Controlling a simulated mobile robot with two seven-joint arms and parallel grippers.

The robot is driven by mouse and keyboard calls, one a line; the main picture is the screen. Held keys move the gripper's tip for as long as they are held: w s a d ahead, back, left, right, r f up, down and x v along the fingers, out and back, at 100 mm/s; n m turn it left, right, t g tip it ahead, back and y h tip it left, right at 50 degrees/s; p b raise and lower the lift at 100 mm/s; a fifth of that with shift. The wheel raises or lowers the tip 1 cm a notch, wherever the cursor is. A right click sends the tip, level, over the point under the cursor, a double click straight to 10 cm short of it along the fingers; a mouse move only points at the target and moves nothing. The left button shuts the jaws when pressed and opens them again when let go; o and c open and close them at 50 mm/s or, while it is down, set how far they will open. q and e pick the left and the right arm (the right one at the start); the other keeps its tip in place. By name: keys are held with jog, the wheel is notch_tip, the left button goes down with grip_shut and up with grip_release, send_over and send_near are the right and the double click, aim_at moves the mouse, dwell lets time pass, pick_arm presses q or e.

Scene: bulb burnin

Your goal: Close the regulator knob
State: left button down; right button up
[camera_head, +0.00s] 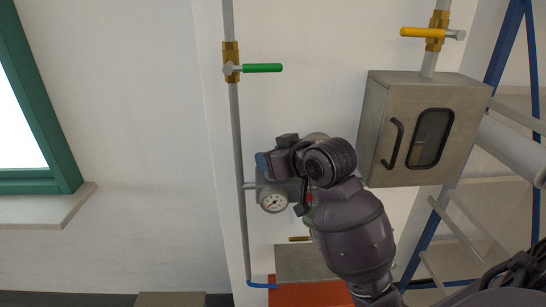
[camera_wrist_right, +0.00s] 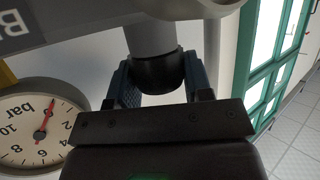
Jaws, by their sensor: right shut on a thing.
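The regulator knob (camera_wrist_right: 157,72) is a dark round cap below a grey cylindrical neck in the right wrist view. My right gripper (camera_wrist_right: 161,80) has its blue-padded fingers on either side of the knob and is shut on it. In the head view my right gripper (camera_head: 263,164) is at the regulator on the wall pipe, and my wrist and hand hide the knob. A round pressure gauge (camera_head: 273,199) with a red needle sits just below the gripper. The gauge also shows in the right wrist view (camera_wrist_right: 34,128), marked in bar. My left gripper is not in view.
A green-handled valve (camera_head: 262,68) is on the pipe above the regulator. A yellow-handled valve (camera_head: 424,33) is above a grey metal cabinet (camera_head: 385,125) to the right. A red box (camera_head: 305,293) stands below. The wall at left is clear beside a green-framed window (camera_head: 66,170).

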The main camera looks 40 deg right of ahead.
dwell(0.4)
jog(key=o, duration=0.9)
